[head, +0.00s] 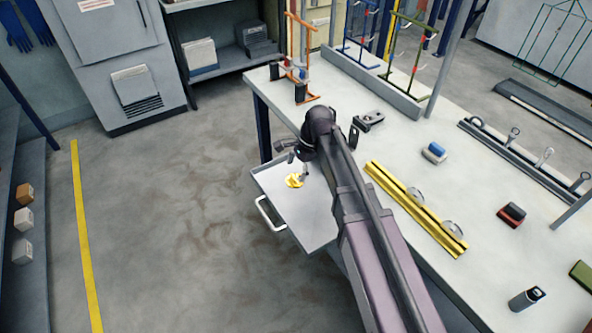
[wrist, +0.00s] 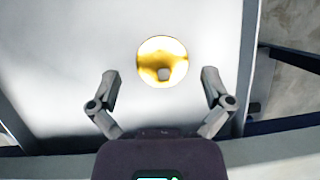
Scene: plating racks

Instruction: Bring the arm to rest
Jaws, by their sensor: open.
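My gripper (head: 299,168) is above an open, pulled-out grey drawer (head: 318,220) at the near left end of the workbench. In the wrist view my gripper (wrist: 160,78) has its two fingers spread wide with nothing between them. My arm reaches from the bottom right across the bench edge.
The workbench (head: 400,148) carries a yellow rail (head: 415,208) with clear discs, a dark rail with metal hooks (head: 515,150), a blue-topped block (head: 434,153) and a red-black block (head: 511,215). Orange, blue and green racks stand at the back. The floor (head: 170,220) at left is clear.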

